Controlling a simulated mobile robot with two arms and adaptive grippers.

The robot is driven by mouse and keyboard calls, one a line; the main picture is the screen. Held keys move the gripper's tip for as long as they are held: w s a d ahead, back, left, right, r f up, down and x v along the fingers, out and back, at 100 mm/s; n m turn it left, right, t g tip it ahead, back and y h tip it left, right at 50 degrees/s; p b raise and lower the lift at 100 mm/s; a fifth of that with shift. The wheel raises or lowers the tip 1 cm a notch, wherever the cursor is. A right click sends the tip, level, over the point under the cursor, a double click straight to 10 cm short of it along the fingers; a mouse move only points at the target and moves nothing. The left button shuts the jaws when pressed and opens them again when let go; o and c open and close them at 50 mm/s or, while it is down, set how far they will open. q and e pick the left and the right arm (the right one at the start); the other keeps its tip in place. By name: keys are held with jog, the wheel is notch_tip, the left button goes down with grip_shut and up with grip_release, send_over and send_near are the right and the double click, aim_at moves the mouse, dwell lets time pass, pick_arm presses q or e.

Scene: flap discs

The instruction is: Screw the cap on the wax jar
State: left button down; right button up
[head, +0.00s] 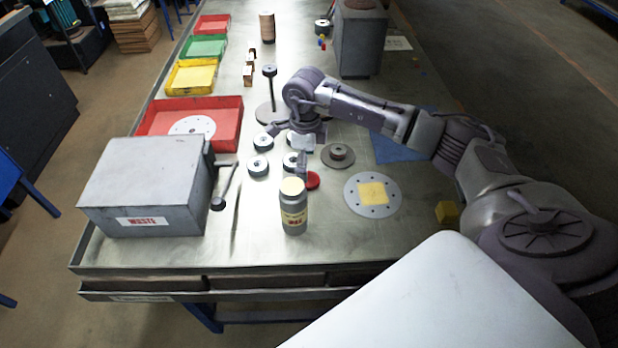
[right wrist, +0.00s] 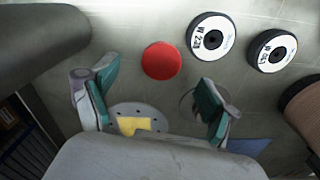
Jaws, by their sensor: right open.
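The wax jar (head: 294,212), a grey cylinder with a "WAX" label, stands upright and uncapped near the table's front edge. Its yellowish top is exposed. The red cap (head: 313,180) lies on the table just behind and right of the jar, and also shows in the right wrist view (right wrist: 161,61). My right gripper (head: 291,149) is above the table behind the jar. In the right wrist view its fingers (right wrist: 160,75) are apart and empty, with the cap seen beyond their gap. A large grey shape at the upper left there may be the jar. My left gripper is out of view.
Several flap discs (head: 258,166) lie around the right gripper. A grey waste box (head: 140,190) stands left of the jar. A holed disc with a yellow square (head: 354,205) lies to the right. Coloured trays (head: 232,125) line the left edge. The table front is clear.

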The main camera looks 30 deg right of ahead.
aim_at(309, 179)
jog(key=shift+f, duration=0.2)
jog(key=f+p, duration=0.1)
jog(key=f, duration=0.1)
jog(key=f+p, duration=0.1)
jog(key=shift+s+d+f, duration=0.1)
jog(key=shift+d+f, duration=0.25)
jog(key=shift+f, duration=0.55)
jog(key=c, duration=0.8)
